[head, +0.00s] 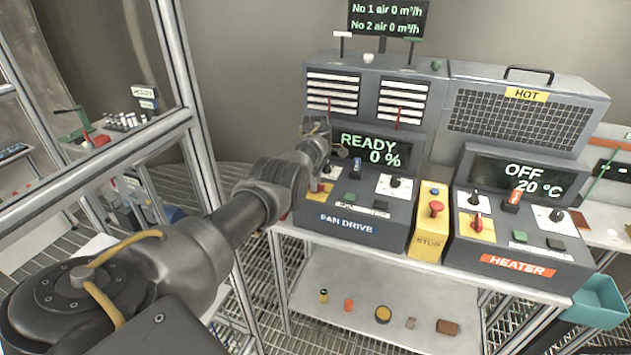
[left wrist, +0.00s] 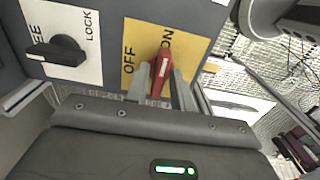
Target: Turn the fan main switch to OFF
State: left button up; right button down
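The fan main switch is a red handle on a yellow OFF/ON plate on the FAN DRIVE console (head: 345,224). In the left wrist view the red handle (left wrist: 161,72) points up toward ON, and its tip covers part of that word. OFF is to its left. In the head view my left gripper (head: 318,165) is at the console's left side, over the switch plate (head: 318,193), and partly hides it. In the left wrist view my left gripper (left wrist: 161,85) has one finger on each side of the handle, close against it. My right gripper is not seen.
A black knob (left wrist: 68,55) with a LOCK label is beside the switch plate. A yellow box with a red button (head: 435,208) separates the fan console from the HEATER console (head: 518,262), which has a similar red switch (head: 477,223). Small items lie on the shelf below.

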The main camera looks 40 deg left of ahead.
pick_arm(q)
grip_shut()
jog(key=shift+n, duration=0.3)
jog(key=n+b, duration=0.3)
jog(key=n, duration=0.1)
jog(key=shift+f+n, duration=0.15)
jog(key=shift+n, duration=0.15)
jog(key=n+b, duration=0.3)
jog(key=n, duration=0.1)
jog(key=shift+n, duration=0.3)
jog(key=n+b, duration=0.1)
jog(key=n, duration=0.2)
jog(key=shift+n+b, duration=0.3)
jog(key=shift+r+n+b, duration=0.2)
jog(key=shift+n+b, duration=0.2)
jog(key=shift+n, duration=1.9)
